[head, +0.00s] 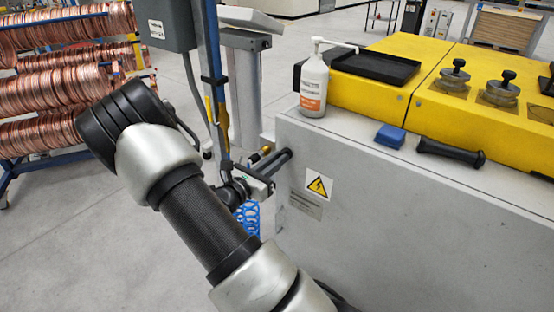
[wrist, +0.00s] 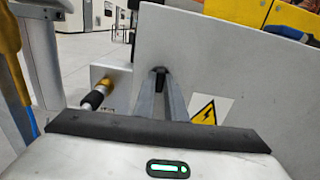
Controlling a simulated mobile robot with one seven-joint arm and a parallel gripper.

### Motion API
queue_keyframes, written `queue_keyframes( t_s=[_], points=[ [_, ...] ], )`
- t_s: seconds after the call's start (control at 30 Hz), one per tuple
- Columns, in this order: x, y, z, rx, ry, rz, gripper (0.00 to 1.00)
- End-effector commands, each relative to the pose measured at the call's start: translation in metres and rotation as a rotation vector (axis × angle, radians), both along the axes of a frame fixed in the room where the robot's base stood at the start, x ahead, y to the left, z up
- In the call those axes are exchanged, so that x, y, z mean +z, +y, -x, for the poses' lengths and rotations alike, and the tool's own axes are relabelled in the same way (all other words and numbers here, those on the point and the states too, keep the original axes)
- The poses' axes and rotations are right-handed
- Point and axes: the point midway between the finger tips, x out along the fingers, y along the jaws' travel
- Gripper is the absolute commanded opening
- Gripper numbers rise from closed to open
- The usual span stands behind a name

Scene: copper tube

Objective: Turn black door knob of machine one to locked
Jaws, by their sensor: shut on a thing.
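The machine's grey side panel (head: 400,225) carries a yellow lightning warning sign (head: 319,186), which also shows in the wrist view (wrist: 206,112). My gripper (head: 284,155) reaches the panel's left end, left of the sign. In the wrist view my gripper's fingers (wrist: 160,78) run forward and close together at the panel. The black knob (wrist: 159,70) shows only as a small dark part at the fingertips, and they are shut on it. Most of the knob is hidden by the fingers. Its turned position cannot be told. In the head view I cannot make out the knob.
A brass fitting (wrist: 104,84) with a black hose end sits left of the fingers. A white pump bottle (head: 313,88), blue block (head: 390,136) and black handle (head: 450,153) rest on the machine top.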

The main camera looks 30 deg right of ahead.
Motion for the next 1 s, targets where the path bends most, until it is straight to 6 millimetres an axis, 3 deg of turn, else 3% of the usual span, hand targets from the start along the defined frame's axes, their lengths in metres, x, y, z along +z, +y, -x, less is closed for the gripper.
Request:
queue_keyframes(
  t_s=[0.27,1.0],
  points=[
    [0.0043,0.0,-0.0003,0.001,0.163,0.057,0.0],
    [0.0018,0.001,-0.0025,0.0,0.821,0.286,0.0]
  ],
)
